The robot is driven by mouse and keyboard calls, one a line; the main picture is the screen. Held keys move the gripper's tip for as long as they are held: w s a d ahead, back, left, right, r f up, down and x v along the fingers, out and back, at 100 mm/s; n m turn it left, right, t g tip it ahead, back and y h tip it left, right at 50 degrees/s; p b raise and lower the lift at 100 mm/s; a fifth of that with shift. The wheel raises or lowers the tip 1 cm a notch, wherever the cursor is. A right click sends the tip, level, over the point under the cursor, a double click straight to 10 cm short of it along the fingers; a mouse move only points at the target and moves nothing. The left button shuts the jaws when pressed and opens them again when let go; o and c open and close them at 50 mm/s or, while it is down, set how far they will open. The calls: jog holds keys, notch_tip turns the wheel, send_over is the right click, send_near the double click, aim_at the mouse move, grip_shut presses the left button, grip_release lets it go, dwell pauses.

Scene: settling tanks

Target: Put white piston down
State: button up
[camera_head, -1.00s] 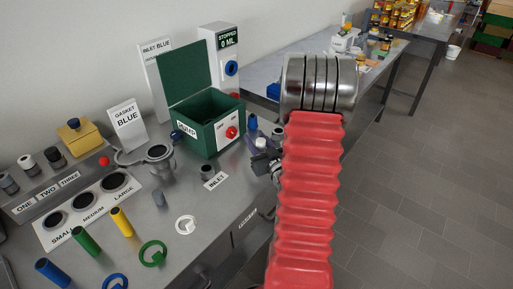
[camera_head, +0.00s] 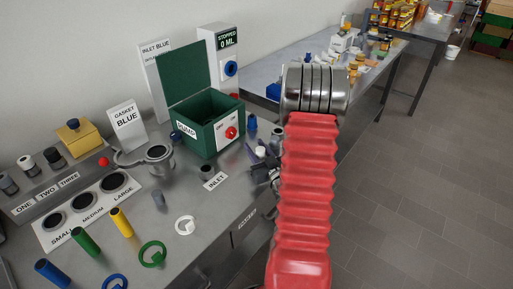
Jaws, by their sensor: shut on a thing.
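My gripper (camera_head: 263,172) shows only in part at the left edge of my red arm, low over the bench's right side. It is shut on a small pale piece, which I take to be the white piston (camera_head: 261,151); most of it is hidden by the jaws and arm. I cannot tell whether the piece touches the bench. The metal bench (camera_head: 215,228) lies under and to the left of the gripper. The INLET label (camera_head: 215,181) and a dark round port (camera_head: 206,171) are left of it.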

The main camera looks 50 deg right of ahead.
jog(key=shift+f, duration=0.2)
jog(key=o, duration=1.1)
jog(key=shift+s, duration=0.1)
